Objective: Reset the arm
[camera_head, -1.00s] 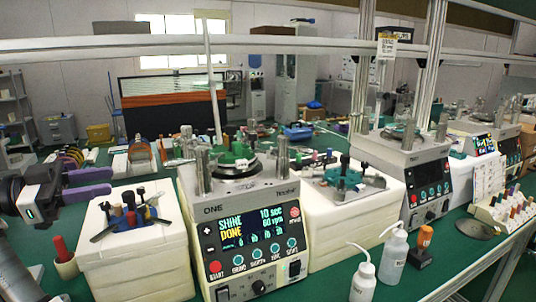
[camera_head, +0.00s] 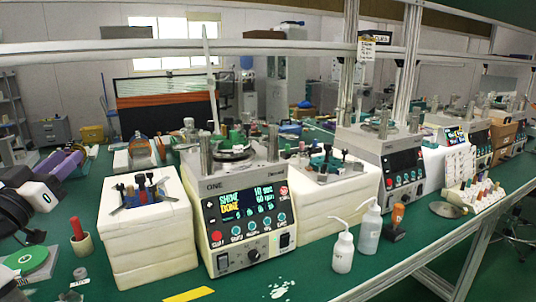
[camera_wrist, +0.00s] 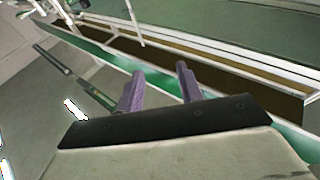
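My arm is at the left edge of the head view. My gripper (camera_head: 72,158), with purple fingers, points away from me above the left part of the green bench. In the wrist view my gripper (camera_wrist: 158,80) shows two purple fingers apart with nothing held between them. Bench edges and the floor lie beyond the fingertips. A lapping machine (camera_head: 245,215) with a lit screen reading SHINE DONE stands right of my gripper.
A white block with tools (camera_head: 150,245) and a red-handled tool in a cup (camera_head: 82,238) stand near my arm. Two wash bottles (camera_head: 343,250) and an orange-handled stamp (camera_head: 397,218) are at the right. White spots (camera_head: 280,289) and a yellow strip (camera_head: 188,295) lie in front.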

